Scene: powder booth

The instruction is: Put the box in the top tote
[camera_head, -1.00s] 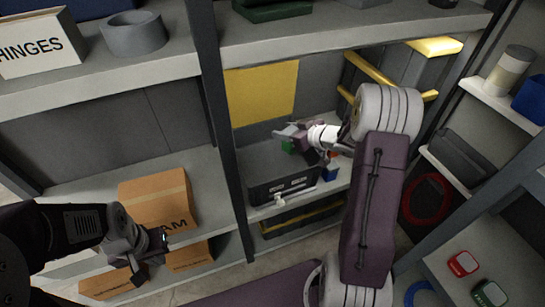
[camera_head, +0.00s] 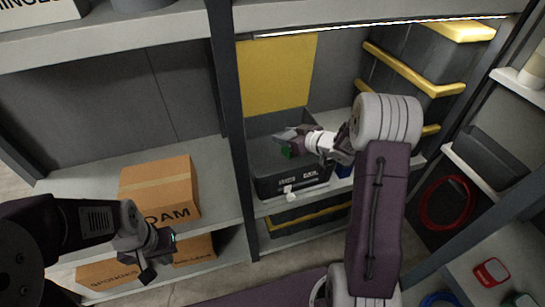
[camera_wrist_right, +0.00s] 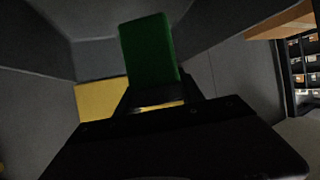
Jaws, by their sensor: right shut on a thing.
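A small green box (camera_head: 286,152) is held in my right gripper (camera_head: 291,138). The right wrist view shows the green box (camera_wrist_right: 150,50) upright between the fingers, close to the camera. In the head view the box appears over the opening of the dark grey tote (camera_head: 268,188), the upper of two on the middle rack. I cannot tell whether it touches the tote's inside. A lower tote with a yellow rim (camera_head: 300,216) sits below it. My left gripper (camera_head: 152,262) is by the cardboard boxes at the left; its finger gap is unclear.
A cardboard box (camera_head: 158,188) marked FOAM stands on the left shelf, with more cardboard boxes (camera_head: 112,272) below. A dark upright (camera_head: 228,110) stands left of the tote.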

